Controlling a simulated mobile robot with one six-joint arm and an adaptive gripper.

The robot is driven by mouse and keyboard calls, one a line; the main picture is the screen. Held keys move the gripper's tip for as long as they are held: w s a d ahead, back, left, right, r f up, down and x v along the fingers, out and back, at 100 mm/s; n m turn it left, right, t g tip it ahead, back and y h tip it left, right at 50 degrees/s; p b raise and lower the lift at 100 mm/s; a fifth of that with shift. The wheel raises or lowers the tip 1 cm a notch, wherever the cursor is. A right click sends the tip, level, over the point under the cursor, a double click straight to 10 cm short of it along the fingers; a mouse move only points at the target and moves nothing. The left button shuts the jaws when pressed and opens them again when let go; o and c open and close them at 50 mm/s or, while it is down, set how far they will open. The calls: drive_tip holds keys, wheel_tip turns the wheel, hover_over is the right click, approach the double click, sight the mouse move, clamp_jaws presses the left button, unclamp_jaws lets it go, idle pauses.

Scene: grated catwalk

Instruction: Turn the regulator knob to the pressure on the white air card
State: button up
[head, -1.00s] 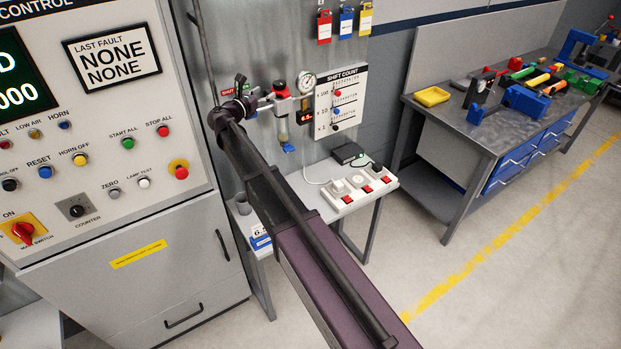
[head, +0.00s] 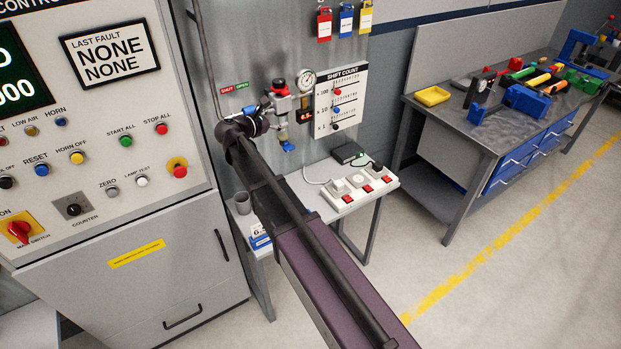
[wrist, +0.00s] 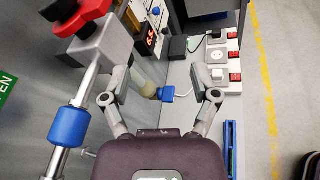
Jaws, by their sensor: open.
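The regulator (head: 281,88) hangs on the grey back panel, with a red and black part at its top and a round gauge (head: 306,79) on its right. The wrist view shows its red knob (wrist: 92,14) at the upper left. My gripper (head: 264,118) is just below and left of the regulator. In the wrist view my gripper (wrist: 163,93) is open and empty, apart from the knob. A blue-tipped bowl end (wrist: 165,93) shows between the fingers, farther off. A white and blue card (head: 259,241) stands on the small bench; its text is too small to read.
A pipe with a blue sleeve (wrist: 68,126) runs close left of my gripper. A red digital display (wrist: 151,37) sits behind it. The bench (head: 312,205) holds a white switch strip (head: 360,190). The control cabinet (head: 100,120) stands at the left.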

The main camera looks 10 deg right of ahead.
drive_tip(key=s+d+f+m+g+y+b, duration=0.1)
drive_tip(key=s+d+f+m+g+y, duration=0.1)
drive_tip(key=s+f+m, duration=0.3)
drive_tip(key=s+d+f+m+g+y+b, duration=0.2)
drive_tip(key=s+d+f+m, duration=0.3)
drive_tip(key=s+f, duration=0.3)
drive_tip(key=shift+s+f+m+g+y, duration=0.15)
drive_tip(key=shift+s+m+g+y, duration=0.15)
drive_tip(key=shift+s+g+y, duration=0.4)
drive_tip(key=shift+s, duration=0.1)
drive_tip(key=s+a+f+m+g+y+b, duration=0.1)
drive_tip(key=s+f+m+y+b, duration=0.1)
drive_tip(key=s, duration=0.6)
drive_tip(key=s+a+f+m+g+y+b, duration=0.1)
drive_tip(key=s+f+m+g+y+b, duration=0.1)
drive_tip(key=s+f+m+y, duration=0.3)
drive_tip(key=s+f+m, duration=0.2)
drive_tip(key=s+m, duration=0.1)
drive_tip(key=s, duration=0.1)
drive_tip(key=shift+b, duration=0.4)
